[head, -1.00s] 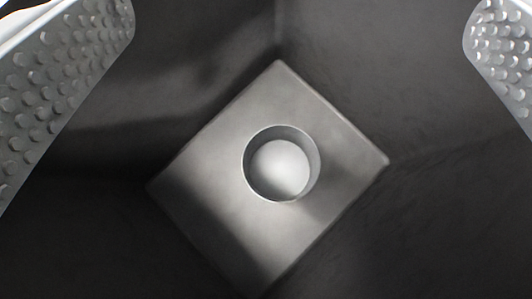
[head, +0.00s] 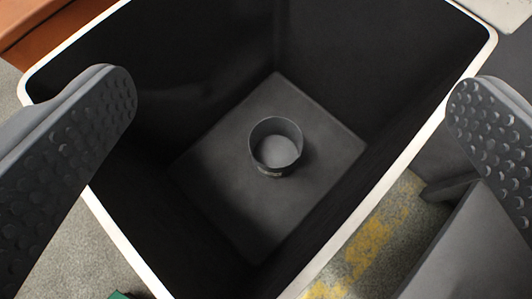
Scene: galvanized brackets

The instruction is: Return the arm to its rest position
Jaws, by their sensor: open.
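My gripper (head: 290,108) is open and empty. Its two dimpled grey fingers stand wide apart at the left and right of the head view. Below and between them is a deep dark bin (head: 115,213) with a pale rim. A small grey round cup-like piece (head: 276,146) with an open top stands upright on the bin's floor, apart from the fingers. The rest of my arm is not in view.
An orange-brown surface (head: 48,28) lies beyond the bin at the upper left. Grey floor with worn yellow marking (head: 385,228) shows at the lower right, beside a grey angular object (head: 450,245). A pale surface (head: 503,12) is at the upper right corner.

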